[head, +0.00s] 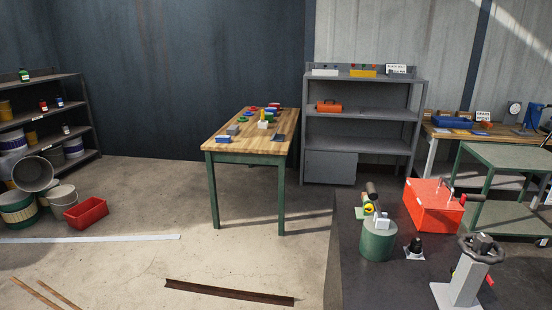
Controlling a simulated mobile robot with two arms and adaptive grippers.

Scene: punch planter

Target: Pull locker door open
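A grey metal shelf unit (362,114) stands against the back wall, right of centre. The locker door (331,168) is a flat grey panel in the lower left part of this unit, below the lowest open shelf. It looks closed, and its handle is too small to make out. Neither of my grippers shows in the head view.
A wooden workbench (230,146) with green legs stands left of the unit. A dark table (390,285) in the right foreground carries a red box (428,207), a green cylinder (376,243) and a handwheel stand (466,280). A brown metal bar (230,292) lies on the floor.

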